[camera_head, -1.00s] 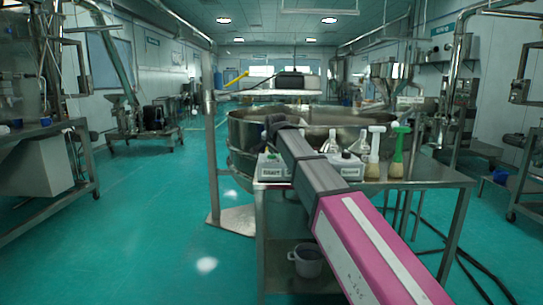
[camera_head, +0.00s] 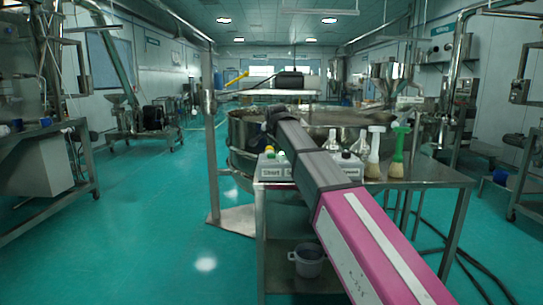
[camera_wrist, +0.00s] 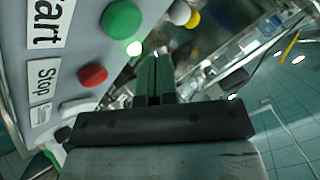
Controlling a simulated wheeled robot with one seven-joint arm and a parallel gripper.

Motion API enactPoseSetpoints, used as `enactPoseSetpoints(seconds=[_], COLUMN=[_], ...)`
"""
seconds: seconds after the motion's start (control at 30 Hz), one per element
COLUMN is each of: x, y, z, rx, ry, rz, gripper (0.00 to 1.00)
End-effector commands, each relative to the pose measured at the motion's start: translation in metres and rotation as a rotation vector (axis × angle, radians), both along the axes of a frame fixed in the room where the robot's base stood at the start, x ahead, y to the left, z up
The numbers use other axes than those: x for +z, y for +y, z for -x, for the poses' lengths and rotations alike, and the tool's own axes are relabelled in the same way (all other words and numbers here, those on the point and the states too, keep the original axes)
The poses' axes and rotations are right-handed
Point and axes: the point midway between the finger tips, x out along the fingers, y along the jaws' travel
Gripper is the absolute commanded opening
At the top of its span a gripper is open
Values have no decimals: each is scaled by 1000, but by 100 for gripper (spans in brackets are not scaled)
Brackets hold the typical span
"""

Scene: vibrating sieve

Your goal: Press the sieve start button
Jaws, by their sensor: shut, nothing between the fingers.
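In the wrist view, a grey control panel (camera_wrist: 75,45) fills the upper left. It has a green button (camera_wrist: 123,18) near a label ending in "art" and a red button (camera_wrist: 93,75) beside a "Stop" label. My gripper (camera_wrist: 155,68) has its two fingers together and empty. In this view the tips are to the right of the red button and below the green one. No contact shows. In the head view my gripper end (camera_head: 262,143) is a dark shape near a small labelled box (camera_head: 270,171) on the table, partly hidden by my arm.
A metal table (camera_head: 430,176) carries another labelled box (camera_head: 348,168), glass flasks and brushes with white (camera_head: 374,150) and green (camera_head: 398,150) handles. The large round sieve (camera_head: 240,130) stands behind. A grey pot (camera_head: 308,262) sits on the lower shelf.

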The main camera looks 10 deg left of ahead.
Motion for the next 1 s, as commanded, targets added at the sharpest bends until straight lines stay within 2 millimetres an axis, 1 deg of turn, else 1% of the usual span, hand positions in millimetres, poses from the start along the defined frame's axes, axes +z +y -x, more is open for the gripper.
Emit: enactPoseSetpoints(seconds=[0.1,0.4,1.0], x=[12,35,36], y=[0,0,0], z=[0,0,0], rx=[1,1,0], ry=[-1,-1,0], rz=[-1,-1,0], gripper=[0,0,0])
